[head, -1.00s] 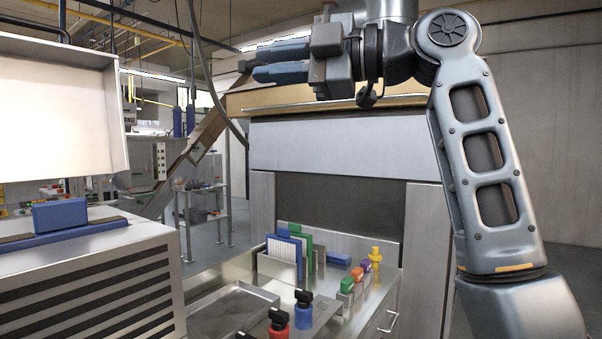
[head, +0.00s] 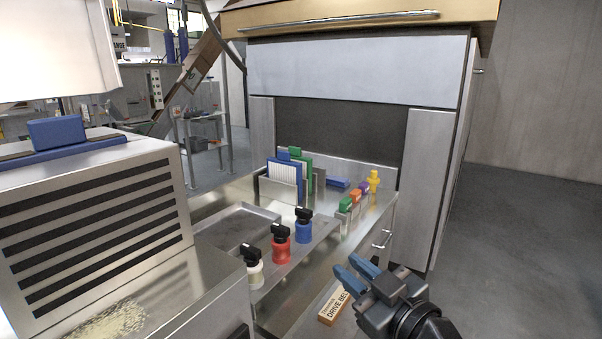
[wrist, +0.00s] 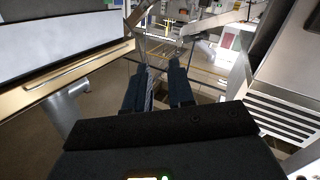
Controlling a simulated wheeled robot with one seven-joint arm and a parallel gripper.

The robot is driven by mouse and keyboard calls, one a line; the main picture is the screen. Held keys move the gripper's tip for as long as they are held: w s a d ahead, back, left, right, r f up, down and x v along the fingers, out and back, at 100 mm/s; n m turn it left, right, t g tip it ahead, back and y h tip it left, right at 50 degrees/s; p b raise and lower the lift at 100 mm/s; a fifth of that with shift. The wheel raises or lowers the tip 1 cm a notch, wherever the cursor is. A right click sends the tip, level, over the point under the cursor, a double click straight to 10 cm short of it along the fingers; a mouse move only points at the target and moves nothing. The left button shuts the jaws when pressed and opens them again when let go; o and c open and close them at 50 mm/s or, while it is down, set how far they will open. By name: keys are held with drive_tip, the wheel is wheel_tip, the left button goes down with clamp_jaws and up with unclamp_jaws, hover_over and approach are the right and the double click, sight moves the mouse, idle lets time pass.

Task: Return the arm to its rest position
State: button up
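My gripper (head: 346,264) shows at the lower right of the head view, in front of the steel counter's drawers. Its two blue fingers are apart and nothing is between them. In the wrist view the gripper (wrist: 158,67) also shows its dark fingers spread with an empty gap. Most of my arm is outside the head view; only the gripper and a dark wrist part show.
A steel counter (head: 226,197) holds white, red (head: 281,248) and blue (head: 303,229) bottles, plus upright folders. A drive belt box (head: 334,305) lies beside my gripper. A vented machine (head: 100,235) stands left. Open floor (head: 520,230) lies right.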

drive_tip(key=s+d+f+m+h, duration=0.35)
drive_tip(key=s+f, duration=0.35)
drive_tip(key=s, duration=0.3)
drive_tip(key=s+d+f+m+h, duration=0.3)
drive_tip(key=s+d+f, duration=0.3)
drive_tip(key=s, duration=0.5)
drive_tip(key=s+d+r+m+h, duration=0.1)
drive_tip(key=s+r, duration=0.1)
drive_tip(key=s, duration=0.9)
drive_tip(key=s+d+r+m+h, duration=0.1)
drive_tip(key=s+d+r, duration=0.1)
drive_tip(key=s, duration=0.9)
drive_tip(key=shift+s+d+r+m, duration=0.15)
drive_tip(key=shift+s+d+m, duration=0.15)
drive_tip(key=shift+s+m, duration=0.1)
drive_tip(key=shift+w, duration=0.1)
